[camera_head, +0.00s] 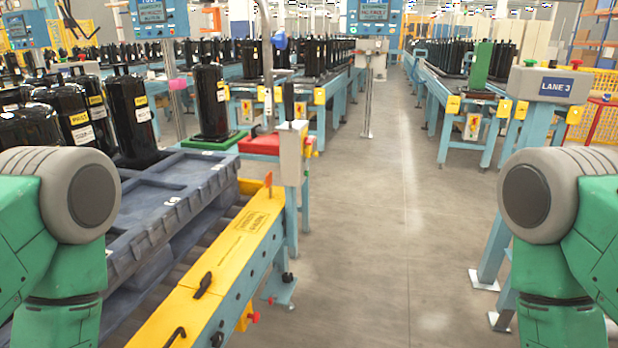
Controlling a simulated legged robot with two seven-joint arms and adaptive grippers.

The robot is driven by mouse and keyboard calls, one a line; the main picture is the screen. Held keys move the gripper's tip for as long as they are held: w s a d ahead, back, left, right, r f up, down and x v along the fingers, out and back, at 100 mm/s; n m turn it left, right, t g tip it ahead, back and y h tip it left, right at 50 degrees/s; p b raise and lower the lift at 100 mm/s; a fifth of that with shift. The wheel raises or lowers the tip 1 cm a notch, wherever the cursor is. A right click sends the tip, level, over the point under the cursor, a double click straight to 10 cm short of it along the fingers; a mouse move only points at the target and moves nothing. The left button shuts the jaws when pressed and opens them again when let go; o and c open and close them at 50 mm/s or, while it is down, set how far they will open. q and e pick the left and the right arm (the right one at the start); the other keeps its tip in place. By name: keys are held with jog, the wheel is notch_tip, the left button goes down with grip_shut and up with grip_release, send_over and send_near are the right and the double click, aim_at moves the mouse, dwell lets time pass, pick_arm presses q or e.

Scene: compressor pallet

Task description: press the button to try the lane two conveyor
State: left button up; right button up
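No label reading lane two is legible in the head view. A grey control box (292,152) stands on a blue post at the end of the near left conveyor, side-on to me. Small coloured buttons (310,146) stick out from its right side; its front face and any label are hidden. My two green arms show at the left and right edges, but neither gripper is in view.
Black compressors (130,118) stand on a dark grey pallet (150,225) on the near left conveyor with a yellow side rail (225,265). A clear grey floor aisle (400,230) runs between the lanes. Blue screens (372,14) hang or stand farther back.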

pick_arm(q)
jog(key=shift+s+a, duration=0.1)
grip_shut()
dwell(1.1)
